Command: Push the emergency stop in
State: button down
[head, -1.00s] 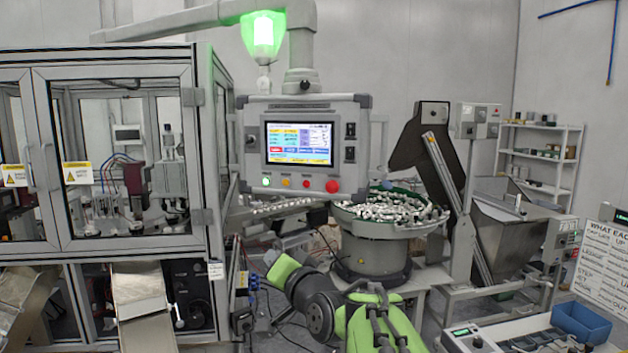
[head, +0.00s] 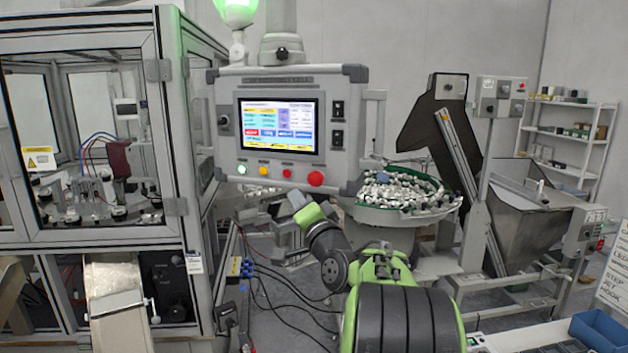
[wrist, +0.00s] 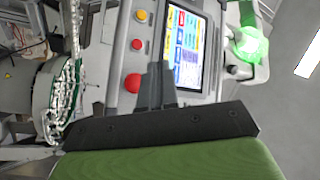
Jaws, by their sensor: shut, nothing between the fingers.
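The emergency stop is a large red mushroom button (head: 316,179) at the lower right of the grey control panel (head: 350,95). It also shows in the wrist view (wrist: 133,83), left of my fingers. My gripper (wrist: 156,68) is shut and empty, its dark fingers pointing toward the panel. In the head view my arm's end is below the panel, lower than the button. The fingers look apart from the button; the exact gap is hard to tell.
The lit screen (head: 279,127) is above. A bowl of white caps (head: 405,190) stands right of the panel, a framed machine enclosure (head: 165,110) left.

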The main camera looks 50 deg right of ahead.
aim_at(314, 186)
jog(key=w+d+p, duration=0.3)
jog(key=d+p, duration=0.1)
jog(key=d, duration=0.3)
jog(key=shift+w+d, duration=0.15)
jog(key=shift+d, duration=0.25)
dwell(1.6)
jog(key=shift+w+d, duration=0.15)
jog(key=shift+d, duration=0.25)
jog(key=shift+w+d, duration=0.15)
jog(key=shift+d, duration=0.25)
dwell(0.7)
jog(key=shift+s+a+b, duration=0.3)
jog(key=shift+a+b, duration=0.35)
jog(key=shift+a, duration=0.15)
